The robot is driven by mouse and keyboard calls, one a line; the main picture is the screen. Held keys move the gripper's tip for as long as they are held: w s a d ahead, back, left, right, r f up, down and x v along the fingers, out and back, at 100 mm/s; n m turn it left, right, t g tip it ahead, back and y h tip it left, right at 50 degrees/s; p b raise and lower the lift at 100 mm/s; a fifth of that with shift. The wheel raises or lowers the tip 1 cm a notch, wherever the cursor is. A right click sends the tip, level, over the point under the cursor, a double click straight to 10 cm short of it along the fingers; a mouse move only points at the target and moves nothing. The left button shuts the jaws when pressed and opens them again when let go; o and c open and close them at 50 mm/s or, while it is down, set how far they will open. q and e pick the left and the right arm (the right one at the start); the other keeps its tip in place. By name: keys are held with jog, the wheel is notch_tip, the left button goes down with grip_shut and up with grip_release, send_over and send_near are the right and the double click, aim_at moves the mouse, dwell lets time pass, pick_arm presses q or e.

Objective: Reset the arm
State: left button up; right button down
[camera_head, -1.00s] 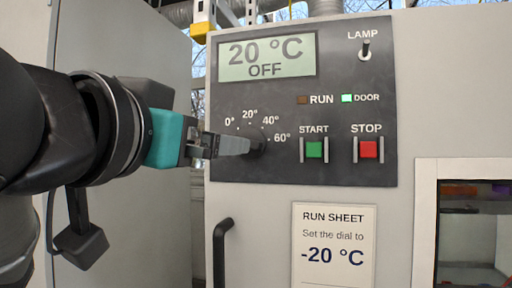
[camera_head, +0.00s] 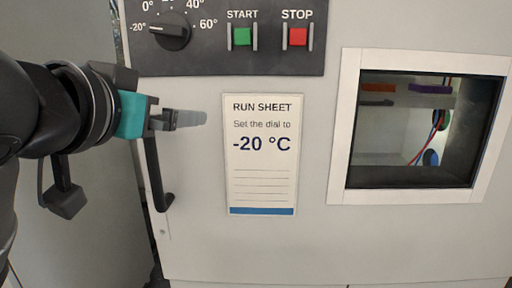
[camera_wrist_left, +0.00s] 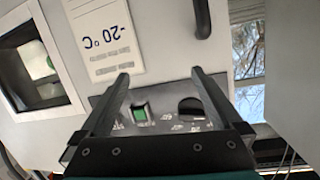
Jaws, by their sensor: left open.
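My left gripper (camera_head: 204,118) is open and empty in front of the grey cabinet, below the control panel (camera_head: 250,62) and left of the run sheet (camera_head: 260,180). It is apart from the black dial (camera_head: 172,33), whose pointer is turned left towards the -20° mark. In the left wrist view, both fingers (camera_wrist_left: 160,75) stand wide apart with nothing between the tips. The dial (camera_wrist_left: 190,108) shows there beyond the gripper, beside the green START button (camera_wrist_left: 140,112). The upper part of the panel is out of the head view. My right gripper is not in view.
The run sheet reads "Set the dial to -20 °C". A black door handle (camera_head: 156,175) is just below my left gripper. The red STOP button (camera_head: 297,37) is beside the green START button (camera_head: 242,37). A white-framed window (camera_head: 345,130) is at right.

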pick_arm(q)
notch_tip(320, 180, down, 28)
jog(key=s+g, duration=0.1)
jog(key=g, duration=0.5)
jog(key=s+a+f+n+g+y, duration=0.1)
jog(key=s+a+f+g, duration=0.15)
jog(key=s+f, duration=0.7)
jog(key=s+a+f+g+y, duration=0.1)
jog(key=s+f+g, duration=0.2)
jog(key=s+f, duration=0.7)
notch_tip(320, 180, down, 25)
jog(key=s+g+b, duration=0.1)
jog(key=b, duration=0.2)
jog(key=s+a+f+g+b, duration=0.1)
jog(key=s+a+f+b, duration=0.1)
jog(key=s+f, duration=1.4)
jog(key=shift+a+f+g+b, duration=0.35)
jog(key=shift+a+f, duration=0.1)
jog(key=shift+f, duration=0.35)
jog(key=shift+s, duration=0.15)
